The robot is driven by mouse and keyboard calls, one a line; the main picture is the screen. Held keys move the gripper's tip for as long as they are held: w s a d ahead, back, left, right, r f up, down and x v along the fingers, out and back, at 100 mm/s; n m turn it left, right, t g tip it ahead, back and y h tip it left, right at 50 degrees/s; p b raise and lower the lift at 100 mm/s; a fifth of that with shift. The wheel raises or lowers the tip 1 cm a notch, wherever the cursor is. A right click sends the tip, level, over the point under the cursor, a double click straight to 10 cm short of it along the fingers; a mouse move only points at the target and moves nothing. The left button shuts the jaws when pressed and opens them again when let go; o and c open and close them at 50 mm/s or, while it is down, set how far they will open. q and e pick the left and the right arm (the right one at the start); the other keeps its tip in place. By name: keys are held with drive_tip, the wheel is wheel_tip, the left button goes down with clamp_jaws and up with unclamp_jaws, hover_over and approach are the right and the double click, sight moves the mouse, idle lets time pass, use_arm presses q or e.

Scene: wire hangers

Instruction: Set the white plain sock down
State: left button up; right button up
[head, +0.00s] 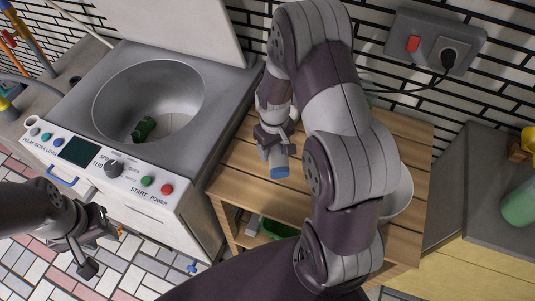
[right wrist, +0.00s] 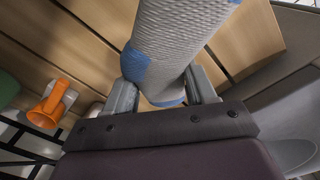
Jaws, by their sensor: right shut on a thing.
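The white plain sock looks pale grey and ribbed, with blue patches, in the right wrist view (right wrist: 180,40). In the head view, its pale body and blue end (head: 279,171) show below my right gripper (head: 274,140). My right gripper is shut on the sock, with one finger on each side of it in the right wrist view (right wrist: 163,92). The sock is over the slatted wooden table (head: 240,172); I cannot tell whether it touches the boards. My left gripper (head: 98,246) is open and empty, in front of the washing machine.
The washing machine (head: 225,75) stands left of the table, its lid up and a green item (head: 143,129) in the drum. A white bowl (head: 399,196) is at the table's right, partly behind my arm. An orange object (right wrist: 47,110) shows in the right wrist view.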

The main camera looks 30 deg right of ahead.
sight(270, 156)
drive_tip(key=shift+w+a+f, duration=0.1)
drive_tip(key=shift+w+f, duration=0.05)
drive_tip(key=shift+f, duration=0.65)
drive_tip(key=shift+w+a+f, duration=0.1)
drive_tip(key=shift+w+f, duration=0.05)
drive_tip(key=shift+f, duration=0.6)
drive_tip(key=shift+w+a+f, duration=0.1)
drive_tip(key=shift+w+f, duration=0.05)
drive_tip(key=shift+f, duration=0.65)
drive_tip(key=shift+f, duration=0.1)
drive_tip(key=o, duration=1)
drive_tip(key=shift+o, duration=0.2)
drive_tip(key=r, duration=1.2)
drive_tip(key=shift+s+a+r, duration=0.2)
drive_tip(key=shift+r, duration=0.1)
drive_tip(key=s+a+r, duration=0.2)
drive_tip(key=s+a, duration=0.1)
drive_tip(key=s, duration=0.2)
drive_tip(key=s+a+r+m+t, duration=0.1)
drive_tip(key=s+a+r, duration=0.1)
drive_tip(key=s, duration=0.3)
drive_tip(key=shift+a+r, duration=0.25)
drive_tip(key=shift+a, duration=0.45)
